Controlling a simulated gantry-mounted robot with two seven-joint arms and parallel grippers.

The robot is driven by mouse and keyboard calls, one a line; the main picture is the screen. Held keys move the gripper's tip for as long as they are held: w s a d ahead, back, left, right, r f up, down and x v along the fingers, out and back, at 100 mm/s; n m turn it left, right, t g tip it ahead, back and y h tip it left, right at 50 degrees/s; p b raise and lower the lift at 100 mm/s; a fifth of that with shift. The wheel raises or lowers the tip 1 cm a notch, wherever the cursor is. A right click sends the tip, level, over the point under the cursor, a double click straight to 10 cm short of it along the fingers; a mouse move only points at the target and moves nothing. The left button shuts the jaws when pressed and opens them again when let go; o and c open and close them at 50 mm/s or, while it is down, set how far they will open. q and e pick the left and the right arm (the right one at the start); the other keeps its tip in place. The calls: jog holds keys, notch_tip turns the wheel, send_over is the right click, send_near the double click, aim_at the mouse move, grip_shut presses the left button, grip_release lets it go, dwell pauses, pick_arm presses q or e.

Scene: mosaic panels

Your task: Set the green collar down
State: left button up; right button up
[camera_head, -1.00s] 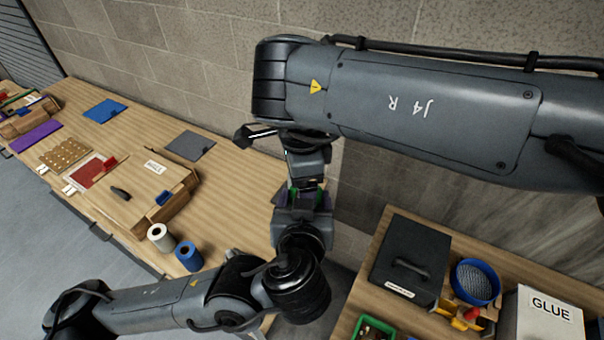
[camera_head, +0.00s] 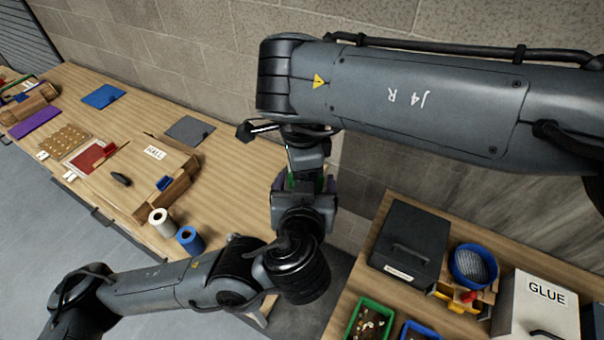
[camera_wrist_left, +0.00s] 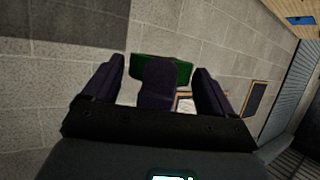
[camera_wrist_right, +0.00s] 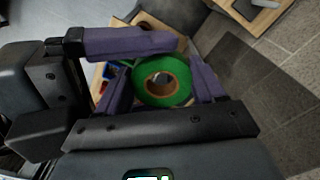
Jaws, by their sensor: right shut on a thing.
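The green collar is a thick ring with a pale brown inner core. In the right wrist view the collar (camera_wrist_right: 178,99) sits between the fingers of my right gripper (camera_wrist_right: 160,66), which is shut on it. In the left wrist view the collar (camera_wrist_left: 147,62) is partly hidden behind a dark purple finger. My left gripper (camera_wrist_left: 160,66) has its fingers spread wide, one on each side of that finger, and is open. In the head view only a sliver of the collar (camera_head: 290,182) shows between the two grippers, by the wall.
The long bench (camera_head: 215,165) on the left carries a white spool (camera_head: 162,222), a blue spool (camera_head: 190,240), mats and trays. The right bench holds a black box (camera_head: 412,240), a blue round container (camera_head: 473,265), a GLUE box (camera_head: 536,310) and a green bin (camera_head: 370,318). Floor lies between benches.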

pick_arm(q)
jog(key=shift+o, duration=0.7)
